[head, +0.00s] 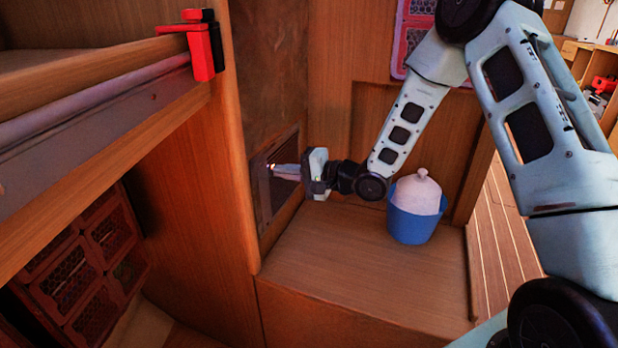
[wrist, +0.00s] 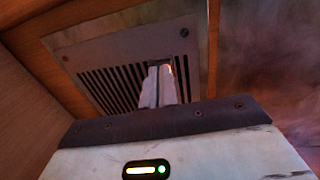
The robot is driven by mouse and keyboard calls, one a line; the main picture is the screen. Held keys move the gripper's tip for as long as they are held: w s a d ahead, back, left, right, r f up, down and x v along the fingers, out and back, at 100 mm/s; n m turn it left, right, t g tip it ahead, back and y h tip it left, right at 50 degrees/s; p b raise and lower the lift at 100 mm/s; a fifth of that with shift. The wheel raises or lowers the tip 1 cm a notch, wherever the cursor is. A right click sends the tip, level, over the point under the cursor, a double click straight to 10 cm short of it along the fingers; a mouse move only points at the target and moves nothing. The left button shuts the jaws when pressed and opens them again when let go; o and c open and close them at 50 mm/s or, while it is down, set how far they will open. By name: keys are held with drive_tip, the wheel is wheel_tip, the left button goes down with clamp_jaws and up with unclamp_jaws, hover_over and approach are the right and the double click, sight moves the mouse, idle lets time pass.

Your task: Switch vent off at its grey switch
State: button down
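The vent (wrist: 95,48) is a grey metal panel with dark slats, screwed to the wall; in the head view its panel (head: 263,205) sits low on the left wall of the alcove. My gripper (head: 274,171) reaches left to it, with its fingertips at the panel's face. In the wrist view the gripper fingers (wrist: 158,75) are together in front of the slats. A small orange glow shows beside the fingertips. The grey switch itself is hidden behind the fingers, and I cannot tell whether they touch it.
A blue pot with a pale pink lid (head: 416,208) stands on the wooden ledge (head: 340,275) below my forearm. A red and black clamp (head: 203,45) sits on the shelf edge at upper left. The ledge's front is clear.

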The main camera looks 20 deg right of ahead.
drive_tip(key=p+v, duration=0.3)
drive_tip(key=v, duration=1.1)
drive_tip(key=s+a+r+n+g+h+p, duration=0.1)
drive_tip(key=a+r+n+g+h+p, duration=0.35)
drive_tip(key=a+n+h, duration=0.35)
drive_tip(key=s+a+r+n+g+h+p, duration=0.1)
drive_tip(key=s+a+r+n+g+p, duration=0.2)
drive_tip(key=s, duration=0.5)
drive_tip(key=s+a+r+n+g+h+p, duration=0.1)
drive_tip(key=s+a+r+n+g+p, duration=0.15)
drive_tip(key=s+a+r, duration=0.4)
drive_tip(key=s+d+r+n+g+h+p, duration=0.1)
drive_tip(key=s+r+n+p, duration=0.2)
drive_tip(key=s+r+p, duration=0.8)
drive_tip(key=shift+s+r+g, duration=0.4)
drive_tip(key=shift+s+r, duration=0.1)
drive_tip(key=shift+r, duration=0.35)
